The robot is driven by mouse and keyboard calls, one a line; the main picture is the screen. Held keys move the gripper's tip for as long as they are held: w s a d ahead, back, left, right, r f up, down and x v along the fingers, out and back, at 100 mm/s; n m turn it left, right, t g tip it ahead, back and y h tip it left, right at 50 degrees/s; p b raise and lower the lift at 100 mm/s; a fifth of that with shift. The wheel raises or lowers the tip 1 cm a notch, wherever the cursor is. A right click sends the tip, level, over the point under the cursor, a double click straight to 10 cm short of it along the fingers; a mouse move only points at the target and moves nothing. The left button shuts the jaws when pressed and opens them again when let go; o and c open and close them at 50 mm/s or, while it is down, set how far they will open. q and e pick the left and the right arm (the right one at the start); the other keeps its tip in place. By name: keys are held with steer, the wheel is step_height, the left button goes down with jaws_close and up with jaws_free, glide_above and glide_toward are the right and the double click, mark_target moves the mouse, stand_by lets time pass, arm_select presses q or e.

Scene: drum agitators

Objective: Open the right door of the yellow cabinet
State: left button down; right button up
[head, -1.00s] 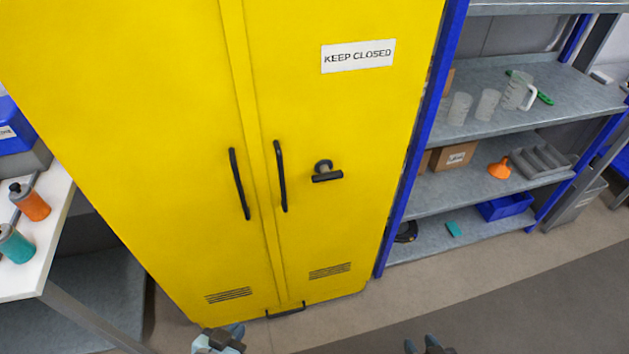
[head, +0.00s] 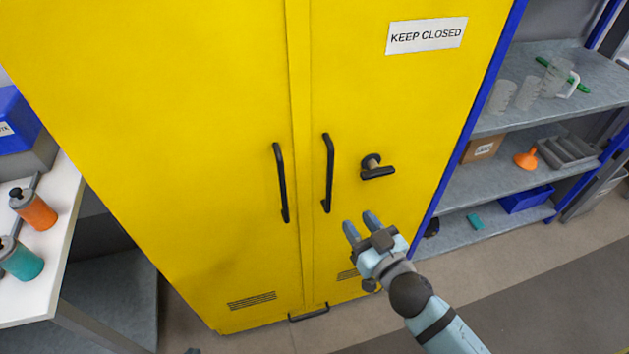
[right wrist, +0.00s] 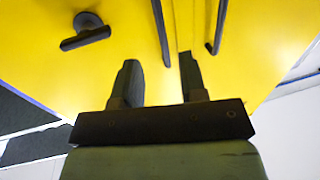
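The yellow cabinet (head: 220,150) stands in front of me with both doors shut. Its right door (head: 420,110) bears a "KEEP CLOSED" sign, a black vertical handle (head: 328,173) and a black lever latch (head: 377,171) to the right of it. The left door has its own vertical handle (head: 281,183). My right gripper (head: 361,219) is open and empty, below and right of the right door's handle, apart from it. In the right wrist view its spread fingers (right wrist: 159,78) point at the door, with the lever latch (right wrist: 87,32) at upper left. My left gripper cannot be made out.
A white table (head: 50,240) with orange and teal bottles stands at the left. A grey shelf unit (head: 540,125) with blue posts, beakers, a box and a funnel stands right of the cabinet. The floor before the cabinet is open.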

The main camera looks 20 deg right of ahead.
mark_target(331, 185)
steer(key=p+x, duration=0.2)
steer(key=x, duration=1)
steer(key=shift+d, duration=0.1)
steer(key=shift+w, duration=0.45)
jaws_close()
